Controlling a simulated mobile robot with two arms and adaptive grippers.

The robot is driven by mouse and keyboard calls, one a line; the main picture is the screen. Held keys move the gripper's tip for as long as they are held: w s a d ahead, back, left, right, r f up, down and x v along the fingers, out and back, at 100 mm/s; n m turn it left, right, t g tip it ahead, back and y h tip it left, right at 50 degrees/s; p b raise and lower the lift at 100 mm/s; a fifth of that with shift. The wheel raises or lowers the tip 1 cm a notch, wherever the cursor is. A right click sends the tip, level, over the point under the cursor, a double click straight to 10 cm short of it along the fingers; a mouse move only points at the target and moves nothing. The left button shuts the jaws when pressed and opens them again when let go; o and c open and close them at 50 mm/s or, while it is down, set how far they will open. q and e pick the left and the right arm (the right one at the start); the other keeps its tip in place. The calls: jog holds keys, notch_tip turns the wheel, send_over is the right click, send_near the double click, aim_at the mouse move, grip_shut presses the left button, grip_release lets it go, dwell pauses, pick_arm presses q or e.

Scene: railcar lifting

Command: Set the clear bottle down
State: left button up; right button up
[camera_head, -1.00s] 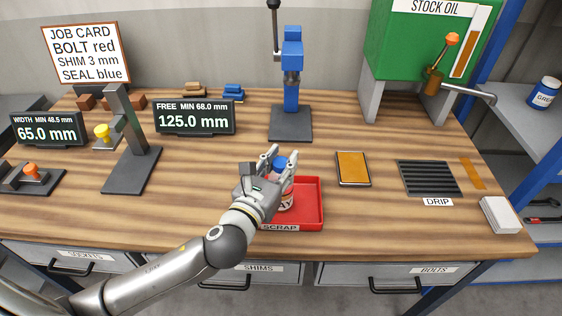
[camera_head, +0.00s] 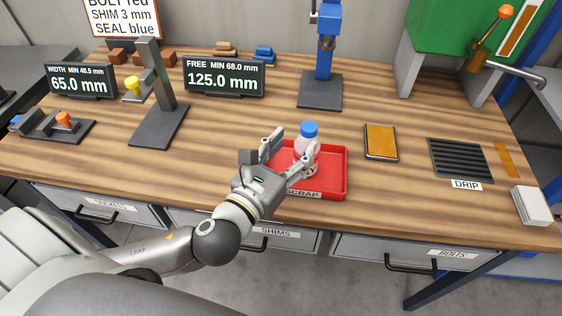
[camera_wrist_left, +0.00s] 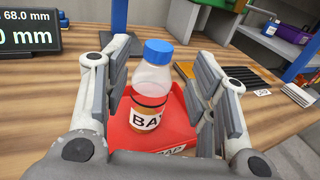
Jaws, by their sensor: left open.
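The clear bottle (camera_head: 307,146) has a blue cap and a white label with partly hidden lettering. It stands upright in the red scrap tray (camera_head: 334,184). In the left wrist view the bottle (camera_wrist_left: 151,88) stands between my gripper's two fingers, with a gap visible on each side, and some amber content shows low in it. My left gripper (camera_head: 291,153) is open around the bottle. In the left wrist view its fingers (camera_wrist_left: 160,88) are spread wide. The tray's left part is hidden behind the gripper. My right gripper is not in view.
A brown-orange pad (camera_head: 381,141) lies right of the tray. Beyond it are a black drip grate (camera_head: 460,160) and a white block (camera_head: 530,205). A blue press (camera_head: 327,50) stands behind. A display reading 125.0 mm (camera_head: 224,77) stands back left. Bare wood lies between.

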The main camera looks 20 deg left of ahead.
pick_arm(q)
jog(key=s, duration=0.1)
jog(key=s+p, duration=0.2)
jog(key=s, duration=0.1)
jog(key=shift+a+r, duration=0.15)
jog(key=shift+a, duration=0.1)
dwell(0.3)
